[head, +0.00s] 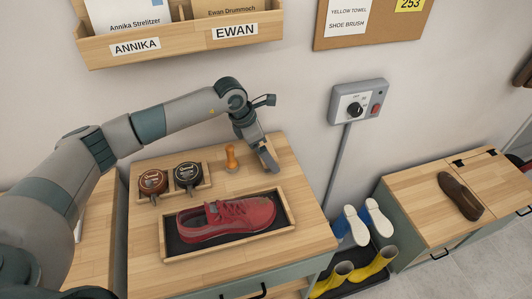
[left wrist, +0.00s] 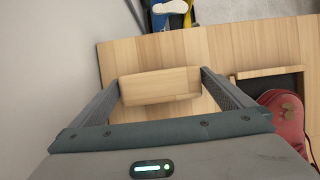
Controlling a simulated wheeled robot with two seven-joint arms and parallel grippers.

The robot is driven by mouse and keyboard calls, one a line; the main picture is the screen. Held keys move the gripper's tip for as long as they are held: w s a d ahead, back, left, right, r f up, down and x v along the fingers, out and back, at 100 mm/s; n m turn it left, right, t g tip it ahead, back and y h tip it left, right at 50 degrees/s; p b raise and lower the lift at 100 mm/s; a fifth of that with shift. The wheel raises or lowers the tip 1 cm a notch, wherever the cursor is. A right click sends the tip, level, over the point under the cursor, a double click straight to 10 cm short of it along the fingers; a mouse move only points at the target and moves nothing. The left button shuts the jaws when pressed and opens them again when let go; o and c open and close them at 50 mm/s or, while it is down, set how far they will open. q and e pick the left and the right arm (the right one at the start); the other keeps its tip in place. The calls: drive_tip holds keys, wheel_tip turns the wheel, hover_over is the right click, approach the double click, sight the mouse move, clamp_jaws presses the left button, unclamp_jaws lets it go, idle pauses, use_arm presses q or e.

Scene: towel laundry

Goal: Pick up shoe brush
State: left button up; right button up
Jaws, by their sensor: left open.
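A light wooden block, which looks like the shoe brush (left wrist: 160,86), lies on the wooden cabinet top in the left wrist view. My left gripper (left wrist: 160,78) is open, with one finger on each side of the block. I cannot tell whether either finger touches it. In the head view my left gripper (head: 268,162) points down near the back right of the cabinet top and hides most or all of the block. My right gripper is not in view.
A red shoe (head: 232,217) lies in a dark-lined wooden tray (head: 290,220), also in the left wrist view (left wrist: 285,118). An orange-brown knobbed item (head: 231,158) stands left of the gripper. Two polish tins (head: 153,181) (head: 188,176) sit in a small holder. The cabinet's right side is clear.

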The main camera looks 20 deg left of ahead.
sight(271, 147)
use_arm(q)
drive_tip(key=shift+c, duration=0.6)
drive_tip(key=c, duration=0.7)
drive_tip(key=shift+r, duration=0.15)
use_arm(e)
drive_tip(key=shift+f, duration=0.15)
